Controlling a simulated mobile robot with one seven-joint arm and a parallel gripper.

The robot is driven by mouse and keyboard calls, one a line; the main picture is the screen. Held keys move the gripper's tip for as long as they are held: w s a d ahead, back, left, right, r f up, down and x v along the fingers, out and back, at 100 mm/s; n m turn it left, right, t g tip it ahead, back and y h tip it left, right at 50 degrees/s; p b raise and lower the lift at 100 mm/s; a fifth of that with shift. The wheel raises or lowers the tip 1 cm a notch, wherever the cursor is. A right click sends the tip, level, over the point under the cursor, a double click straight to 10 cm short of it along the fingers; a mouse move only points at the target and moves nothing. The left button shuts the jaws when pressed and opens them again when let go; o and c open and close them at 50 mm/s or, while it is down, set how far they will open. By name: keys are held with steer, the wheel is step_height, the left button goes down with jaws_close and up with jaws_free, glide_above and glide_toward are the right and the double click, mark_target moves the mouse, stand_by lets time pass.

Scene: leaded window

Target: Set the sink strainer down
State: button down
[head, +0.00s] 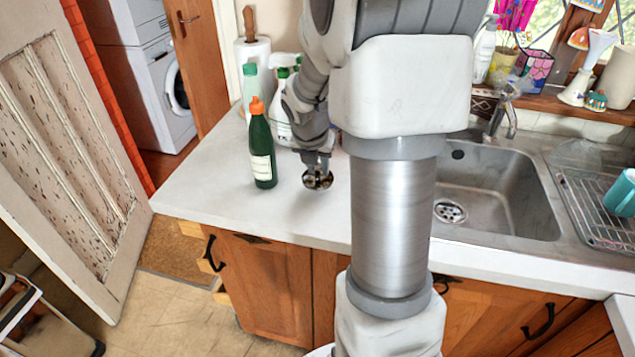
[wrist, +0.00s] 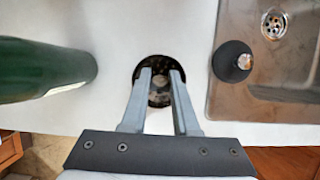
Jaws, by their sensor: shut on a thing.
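The sink strainer (head: 318,181) is a small, dark, round metal piece with holes. It is at my gripper's tips over the white counter, right of the green bottle. In the wrist view the strainer (wrist: 158,98) shows between and beyond the two grey fingers. My gripper (head: 317,172) points down and is shut on the strainer; its fingers (wrist: 161,76) also show in the wrist view. The fingers hide part of the strainer's edge. I cannot tell whether its underside touches the counter.
A green bottle with an orange cap (head: 261,145) stands close left. The sink (head: 510,190) lies right, with a black round stopper (wrist: 232,62) beside its edge. Spray bottles (head: 281,105) and a paper roll (head: 252,60) stand behind. The counter's front left (head: 225,200) is clear.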

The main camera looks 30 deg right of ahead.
mark_target(317, 177)
steer(key=shift+f+b, duration=0.65)
steer(key=shift+f, duration=1.3)
steer(key=shift+f, duration=0.2)
steer(key=c, duration=0.7)
jaws_free()
steer(key=p+v, duration=0.3)
steer(key=v, duration=0.9)
steer(key=shift+r, duration=0.2)
